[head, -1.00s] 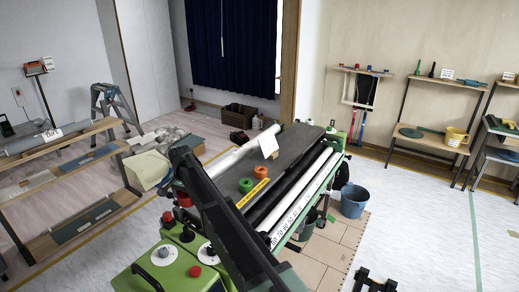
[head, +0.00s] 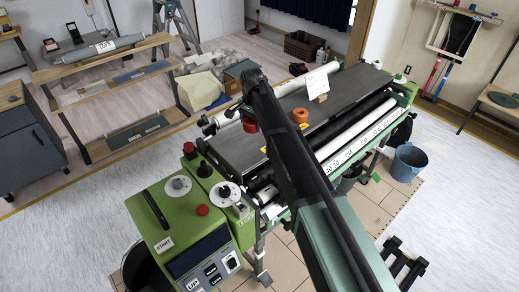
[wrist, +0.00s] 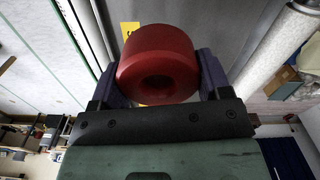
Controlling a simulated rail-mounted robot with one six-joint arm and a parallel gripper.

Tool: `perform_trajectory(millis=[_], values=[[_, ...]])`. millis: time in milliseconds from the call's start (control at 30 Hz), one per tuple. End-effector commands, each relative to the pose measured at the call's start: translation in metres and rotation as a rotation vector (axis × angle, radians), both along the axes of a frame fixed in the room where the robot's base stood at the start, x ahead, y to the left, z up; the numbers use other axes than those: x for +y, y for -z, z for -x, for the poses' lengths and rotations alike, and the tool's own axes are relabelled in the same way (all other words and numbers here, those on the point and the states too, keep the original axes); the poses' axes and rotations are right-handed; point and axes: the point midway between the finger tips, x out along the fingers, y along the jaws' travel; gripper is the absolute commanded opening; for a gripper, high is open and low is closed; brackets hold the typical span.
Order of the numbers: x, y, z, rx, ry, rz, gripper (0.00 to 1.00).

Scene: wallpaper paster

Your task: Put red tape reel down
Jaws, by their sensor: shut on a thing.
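The red tape reel (head: 249,126) shows in the head view at the end of my arm, by the left rear edge of the paster's dark grey bed (head: 238,150). In the wrist view, the red reel (wrist: 157,52) sits between the two fingers of my gripper (wrist: 157,72), which is shut on it. The grey bed lies behind the reel there. I cannot tell whether the reel touches the bed. An orange reel (head: 300,115) stands on the bed to the right of my gripper. My arm hides part of the bed.
A white card (head: 317,82) stands farther along the bed. White rollers (head: 355,130) run along the bed's front side. The green control box (head: 185,230) is at the near left end. A blue bucket (head: 408,162) stands on the floor at right.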

Motion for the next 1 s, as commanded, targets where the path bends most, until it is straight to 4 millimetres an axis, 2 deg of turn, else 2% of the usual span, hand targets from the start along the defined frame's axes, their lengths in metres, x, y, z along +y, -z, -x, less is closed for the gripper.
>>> perform_trajectory(millis=[33, 100, 333, 533, 767, 933, 967, 1000], values=[[0.0, 0.036, 0.0, 0.0, 0.0, 0.0, 0.42], [0.0, 0.05, 0.0, 0.0, 0.0, 0.0, 0.42], [0.0, 0.055, 0.0, 0.0, 0.0, 0.0, 0.42], [0.0, 0.096, 0.0, 0.0, 0.0, 0.0, 0.42], [0.0, 0.092, 0.0, 0.0, 0.0, 0.0, 0.42], [0.0, 0.098, 0.0, 0.0, 0.0, 0.0, 0.42], [0.0, 0.096, 0.0, 0.0, 0.0, 0.0, 0.74], [0.0, 0.096, 0.0, 0.0, 0.0, 0.0, 0.8]])
